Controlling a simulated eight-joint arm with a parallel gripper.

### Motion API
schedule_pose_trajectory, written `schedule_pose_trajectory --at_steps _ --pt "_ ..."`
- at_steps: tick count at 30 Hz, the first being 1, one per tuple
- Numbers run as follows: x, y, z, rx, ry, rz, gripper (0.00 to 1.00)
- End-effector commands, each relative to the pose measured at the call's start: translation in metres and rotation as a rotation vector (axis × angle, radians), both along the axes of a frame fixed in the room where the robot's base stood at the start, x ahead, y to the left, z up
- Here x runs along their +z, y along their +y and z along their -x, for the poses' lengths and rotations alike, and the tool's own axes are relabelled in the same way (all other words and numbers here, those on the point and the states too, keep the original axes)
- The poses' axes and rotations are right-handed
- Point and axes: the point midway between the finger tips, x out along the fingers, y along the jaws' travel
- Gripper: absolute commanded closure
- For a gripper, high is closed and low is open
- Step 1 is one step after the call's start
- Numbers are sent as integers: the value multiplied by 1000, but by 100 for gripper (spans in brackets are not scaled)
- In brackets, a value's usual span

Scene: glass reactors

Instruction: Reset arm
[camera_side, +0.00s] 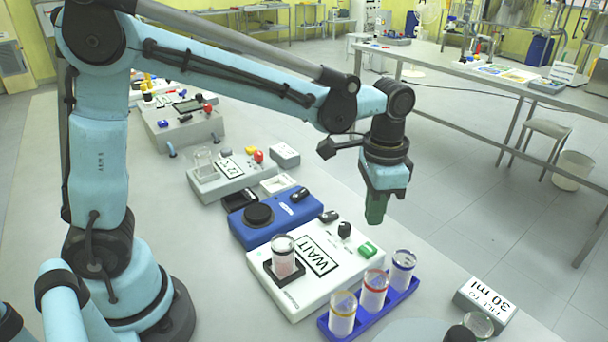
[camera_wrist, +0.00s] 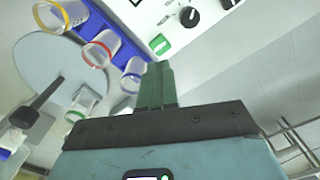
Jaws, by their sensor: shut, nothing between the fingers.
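My gripper (camera_side: 376,212) has green fingers and hangs pointing down at the end of my blue arm. In the side view it is above the right part of the bench, over the far side of the white device (camera_side: 275,262) marked WAIT. It is apart from everything on the bench. In the wrist view my gripper (camera_wrist: 156,72) shows its two green fingers closed together with nothing between them. The arm is stretched out to the right from its base.
A glass vessel (camera_side: 282,262) stands on the WAIT device. A blue rack (camera_side: 393,301) holds three vessels with yellow, red and blue rings. A blue device (camera_side: 268,232) and a grey device (camera_side: 210,190) stand behind. Air around the gripper is free.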

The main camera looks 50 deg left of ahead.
Motion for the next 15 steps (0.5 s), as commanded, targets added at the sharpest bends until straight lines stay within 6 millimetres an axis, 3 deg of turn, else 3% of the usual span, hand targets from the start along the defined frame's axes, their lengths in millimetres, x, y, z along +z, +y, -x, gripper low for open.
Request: schedule_pose_trajectory --at_steps 8,15 --pt "1 1 1 4 -4 1 100" --pt "18 26 17 94 -103 30 100"
